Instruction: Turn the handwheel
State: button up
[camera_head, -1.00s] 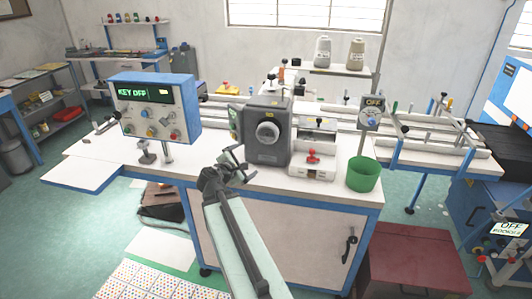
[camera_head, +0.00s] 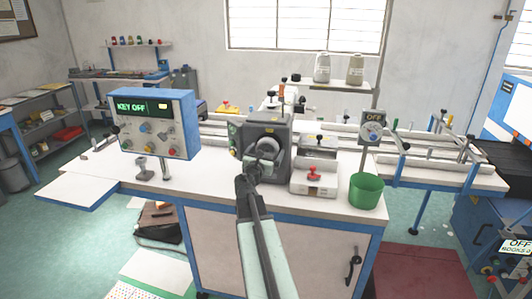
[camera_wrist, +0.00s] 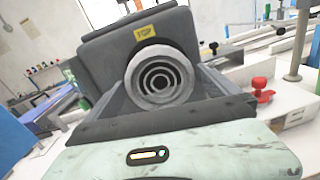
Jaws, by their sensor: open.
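The handwheel (camera_head: 268,147) is a grey round knob on the front of a dark grey machine head (camera_head: 250,133). In the wrist view the handwheel (camera_wrist: 159,77) shows face on, with concentric rings, below a yellow "TOP" label (camera_wrist: 147,32) on the housing. My gripper (camera_head: 262,165) is in front of the handwheel and partly covers its lower part in the head view. In the wrist view my gripper (camera_wrist: 160,98) is open, with a dark jaw on each side of the wheel's lower part. I cannot tell whether the jaws touch it.
A control panel reading "KEY OFF" (camera_head: 156,124) stands to the left. A small unit with a red knob (camera_head: 314,175) is close on the right, then a green bucket (camera_head: 366,191).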

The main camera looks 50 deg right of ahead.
jog(key=c, duration=1.3)
jog(key=shift+m, duration=0.3)
